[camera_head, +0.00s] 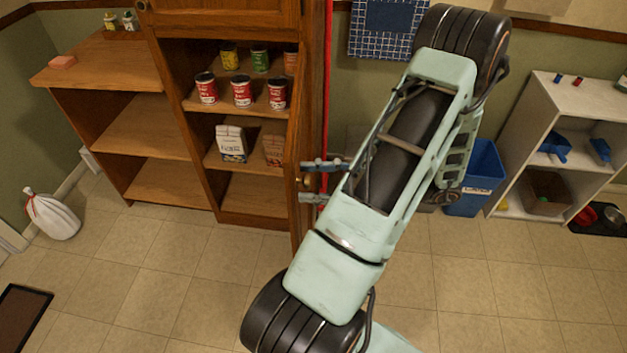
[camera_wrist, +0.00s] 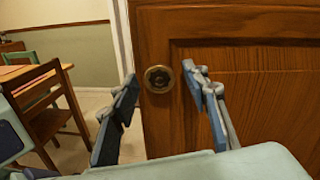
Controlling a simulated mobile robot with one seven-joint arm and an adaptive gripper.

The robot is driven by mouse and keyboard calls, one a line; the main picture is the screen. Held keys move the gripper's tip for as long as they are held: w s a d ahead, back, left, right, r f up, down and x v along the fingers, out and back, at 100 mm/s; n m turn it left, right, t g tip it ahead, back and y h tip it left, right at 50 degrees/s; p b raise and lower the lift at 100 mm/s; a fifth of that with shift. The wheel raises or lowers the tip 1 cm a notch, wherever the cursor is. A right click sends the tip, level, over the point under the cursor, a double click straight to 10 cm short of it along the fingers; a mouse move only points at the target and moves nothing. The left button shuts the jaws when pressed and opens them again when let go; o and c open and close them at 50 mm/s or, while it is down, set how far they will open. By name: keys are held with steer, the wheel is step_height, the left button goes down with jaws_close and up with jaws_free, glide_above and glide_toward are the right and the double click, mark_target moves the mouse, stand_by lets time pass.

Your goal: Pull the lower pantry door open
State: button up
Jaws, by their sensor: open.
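The lower pantry door (camera_head: 300,215) stands swung open and shows nearly edge-on in the head view, at the right side of the pantry. In the wrist view its brown wooden panel (camera_wrist: 260,85) fills the right half. Its round brass knob (camera_wrist: 158,79) sits near the door's free edge; it also shows in the head view (camera_head: 310,181). My gripper (camera_head: 303,181) is open at the door. In the wrist view, the fingers of my gripper (camera_wrist: 159,74) stand on either side of the knob, with a gap on both sides.
The open pantry (camera_head: 205,130) holds several cans and boxes. A blue bin (camera_head: 475,180) and white shelf (camera_head: 540,110) stand right. A white bag (camera_head: 52,215) lies far left. Tiled floor before the pantry is clear.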

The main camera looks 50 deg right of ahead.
steer(key=v, duration=1.2)
stand_by(0.3)
